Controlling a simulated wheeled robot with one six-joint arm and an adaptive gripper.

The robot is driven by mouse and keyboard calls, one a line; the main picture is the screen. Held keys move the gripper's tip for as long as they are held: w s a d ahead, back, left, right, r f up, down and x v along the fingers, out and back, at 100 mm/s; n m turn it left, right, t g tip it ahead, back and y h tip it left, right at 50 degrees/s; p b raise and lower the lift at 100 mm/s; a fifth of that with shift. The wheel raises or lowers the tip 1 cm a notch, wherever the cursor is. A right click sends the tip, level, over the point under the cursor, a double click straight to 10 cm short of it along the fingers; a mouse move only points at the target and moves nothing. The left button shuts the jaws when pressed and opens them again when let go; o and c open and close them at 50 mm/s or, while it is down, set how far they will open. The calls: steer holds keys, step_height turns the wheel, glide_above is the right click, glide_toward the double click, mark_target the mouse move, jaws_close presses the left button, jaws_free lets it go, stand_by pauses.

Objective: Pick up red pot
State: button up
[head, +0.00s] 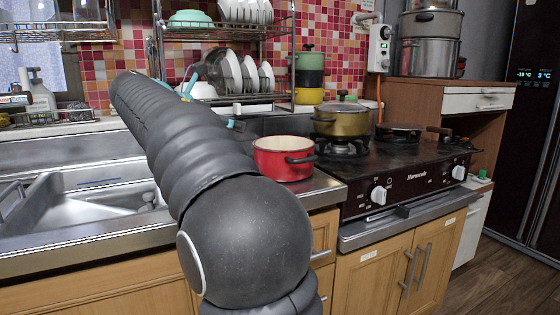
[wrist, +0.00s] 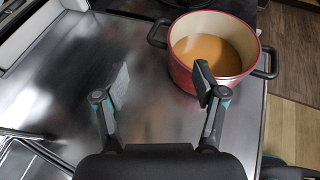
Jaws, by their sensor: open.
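The red pot (head: 283,160) stands upright on the steel counter, just left of the stove in the head view. It has a cream inside and dark side handles. In the wrist view the red pot (wrist: 188,78) is at the upper right, with orange-brown liquid inside. My gripper (wrist: 160,80) is open and empty in the wrist view. Its right finger overlaps the pot's near left wall in the picture; I cannot tell whether it touches. The left finger is over bare counter. In the head view my arm hides the gripper.
The steel counter (wrist: 70,75) left of the pot is bare. The sink (head: 90,212) lies to the left. The stove (head: 400,175) on the right holds a gold pot (head: 341,122) and a dark pan (head: 400,133). A dish rack (head: 238,95) stands behind. The counter's right edge is close to the pot.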

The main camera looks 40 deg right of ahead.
steer(key=x, duration=0.3)
steer(key=b+x, duration=0.1)
steer(key=x, duration=0.3)
steer(key=f+x, duration=0.1)
steer(key=x, duration=0.2)
steer(key=shift+s+d+f, duration=0.1)
steer(key=shift+s+d, duration=0.05)
steer(key=shift+d, duration=0.45)
jaws_close()
